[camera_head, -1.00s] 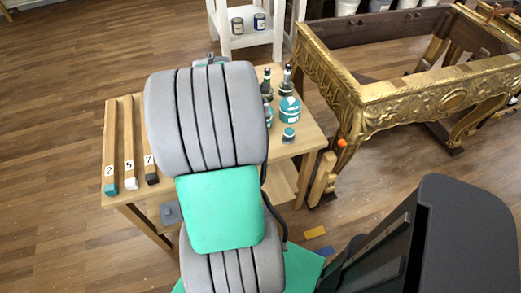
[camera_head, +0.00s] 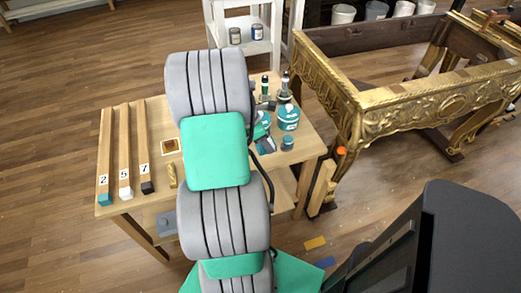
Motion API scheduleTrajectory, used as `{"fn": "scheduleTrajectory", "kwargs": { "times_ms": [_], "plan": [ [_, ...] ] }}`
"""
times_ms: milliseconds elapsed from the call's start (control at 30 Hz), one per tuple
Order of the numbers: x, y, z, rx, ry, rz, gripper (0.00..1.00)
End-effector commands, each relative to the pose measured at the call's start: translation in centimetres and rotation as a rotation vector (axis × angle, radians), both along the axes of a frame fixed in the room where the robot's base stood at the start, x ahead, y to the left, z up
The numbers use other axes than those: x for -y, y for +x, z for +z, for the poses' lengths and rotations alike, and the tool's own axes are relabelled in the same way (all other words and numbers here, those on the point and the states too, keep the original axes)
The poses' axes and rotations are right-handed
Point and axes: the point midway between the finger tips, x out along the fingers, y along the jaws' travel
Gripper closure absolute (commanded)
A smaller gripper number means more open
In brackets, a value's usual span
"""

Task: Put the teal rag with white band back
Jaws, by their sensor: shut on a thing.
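I cannot make out the teal rag with white band in this view. My grey and green arm rises through the middle of the picture over the wooden table (camera_head: 153,112) and covers much of its top. My gripper is hidden behind the arm, so its jaws and anything between them do not show. A small grey and teal shape (camera_head: 266,145) peeks out just right of the arm, near the teal jars; I cannot tell what it is.
Three numbered wooden bars (camera_head: 124,150) lie at the table's left. A square picture card (camera_head: 171,146) and a brass piece (camera_head: 172,176) lie beside the arm. A teal jar (camera_head: 288,118), a small teal pot (camera_head: 287,143) and dark bottles stand right. The gilt console (camera_head: 400,105) stands farther right.

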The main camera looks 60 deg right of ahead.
Motion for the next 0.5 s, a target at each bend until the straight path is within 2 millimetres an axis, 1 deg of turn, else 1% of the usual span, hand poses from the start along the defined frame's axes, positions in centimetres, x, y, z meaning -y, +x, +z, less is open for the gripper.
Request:
{"fn": "scheduleTrajectory", "kwargs": {
  "times_ms": [200, 300, 333, 500],
  "plan": [
    [-0.2, 1.8, -2.3, -0.001, 0.002, 0.002, 0.82],
    [-0.2, 1.5, -4.3, -0.002, 0.003, 0.0, 0.82],
    [-0.2, 1.5, -4.7, -0.002, 0.002, 0.0, 0.82],
    [-0.1, 1.6, -4.9, 0.001, -0.001, 0.001, 0.82]
  ]
}}
